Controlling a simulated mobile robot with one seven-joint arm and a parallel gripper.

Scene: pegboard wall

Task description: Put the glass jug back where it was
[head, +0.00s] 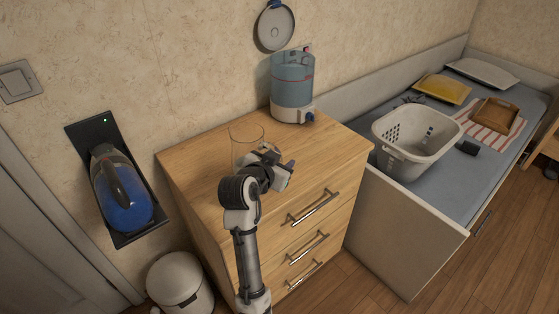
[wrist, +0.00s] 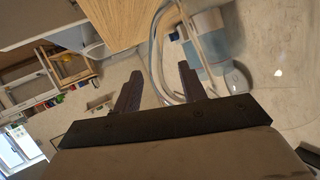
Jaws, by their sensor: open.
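The clear glass jug (head: 246,138) stands on the wooden chest of drawers, partly hidden behind my arm and gripper. My gripper (head: 285,168) is at the jug's near right side, above the chest top. In the wrist view the two dark fingers of my gripper (wrist: 160,85) are spread apart. A curved glass edge of the jug (wrist: 155,52) shows between and beyond them. I cannot tell whether a finger touches the glass.
A blue-grey water dispenser (head: 292,88) stands at the back of the chest top (head: 335,150). A round lid (head: 275,28) hangs on the wall. A blue handheld appliance (head: 122,192) sits on a wall mount. A white basket (head: 412,150) rests on the bed.

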